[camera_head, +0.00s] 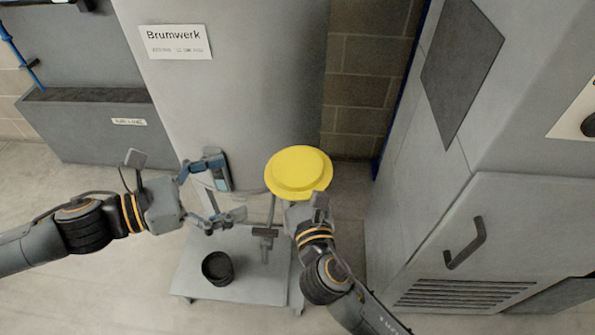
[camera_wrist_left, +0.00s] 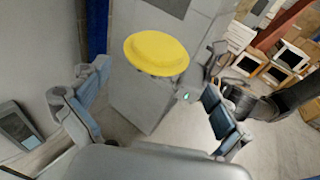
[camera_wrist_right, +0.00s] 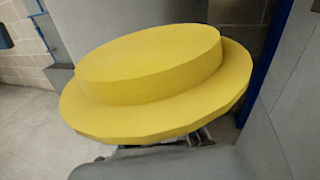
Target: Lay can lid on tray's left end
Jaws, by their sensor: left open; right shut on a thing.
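The yellow round can lid (camera_head: 298,168), with a raised middle and a wider rim, is held up in front of the grey column. It fills much of the right wrist view (camera_wrist_right: 150,80) and also shows in the left wrist view (camera_wrist_left: 157,54). My right gripper (camera_head: 298,203) is shut on it from below; the lid hides most of the fingers. My left gripper (camera_head: 222,194) is open and empty, left of the lid and apart from it. No tray can be told for certain; a low grey flat-topped stand (camera_head: 196,270) is below the grippers.
A black round pot (camera_head: 217,268) stands on the grey stand, and a dark T-shaped piece (camera_head: 265,238) shows near its back right. A grey cabinet with a handle (camera_head: 465,243) is close on the right. The grey column (camera_head: 235,90) rises behind. Floor is clear at front left.

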